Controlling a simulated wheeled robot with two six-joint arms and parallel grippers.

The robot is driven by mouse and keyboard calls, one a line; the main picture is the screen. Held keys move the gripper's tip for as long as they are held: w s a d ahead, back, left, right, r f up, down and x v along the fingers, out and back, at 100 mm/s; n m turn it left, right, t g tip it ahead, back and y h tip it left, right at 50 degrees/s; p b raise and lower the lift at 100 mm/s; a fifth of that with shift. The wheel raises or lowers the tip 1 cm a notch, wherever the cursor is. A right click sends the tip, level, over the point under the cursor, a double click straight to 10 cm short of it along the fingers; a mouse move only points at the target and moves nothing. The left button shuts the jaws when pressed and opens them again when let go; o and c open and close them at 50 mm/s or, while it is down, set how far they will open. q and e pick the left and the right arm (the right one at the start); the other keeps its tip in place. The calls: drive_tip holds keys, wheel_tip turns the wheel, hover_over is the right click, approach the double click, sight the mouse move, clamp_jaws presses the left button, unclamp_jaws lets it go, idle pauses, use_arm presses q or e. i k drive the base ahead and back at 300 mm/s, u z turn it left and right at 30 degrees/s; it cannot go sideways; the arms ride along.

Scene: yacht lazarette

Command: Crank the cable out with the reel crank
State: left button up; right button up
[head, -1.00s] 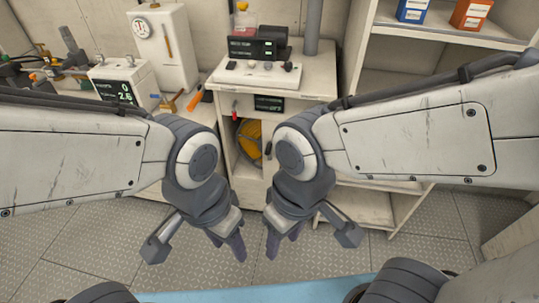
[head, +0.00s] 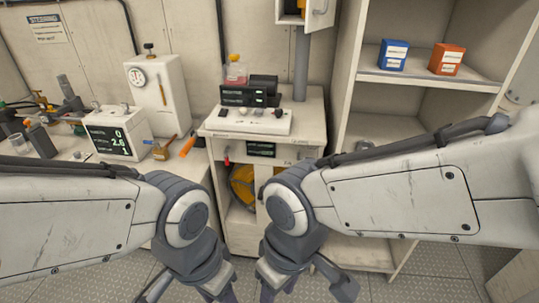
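A round yellow-orange object (head: 243,184), which looks like the cable reel, sits in the open lower compartment of the cabinet below the counter. My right arm and a pale panel hide part of it. A small red handle or knob (head: 227,161) is on the cabinet front, just above and left of it; I cannot tell if it is the crank. My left gripper (head: 220,293) and my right gripper (head: 272,293) hang low in front of the cabinet, apart from it. Their fingers look parted and empty, with tips cut by the lower edge.
A white box with a display (head: 116,135) and a gauge unit (head: 160,95) stand on the left bench. An orange-handled tool (head: 187,146) lies beside the cabinet. Blue (head: 393,56) and orange (head: 447,59) boxes sit on the right shelf. The metal floor ahead is clear.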

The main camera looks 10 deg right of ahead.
sight(261, 197)
drive_tip(key=k, duration=0.5)
drive_tip(key=u, duration=1.25)
drive_tip(key=i, duration=1)
drive_tip(key=z, duration=1.8)
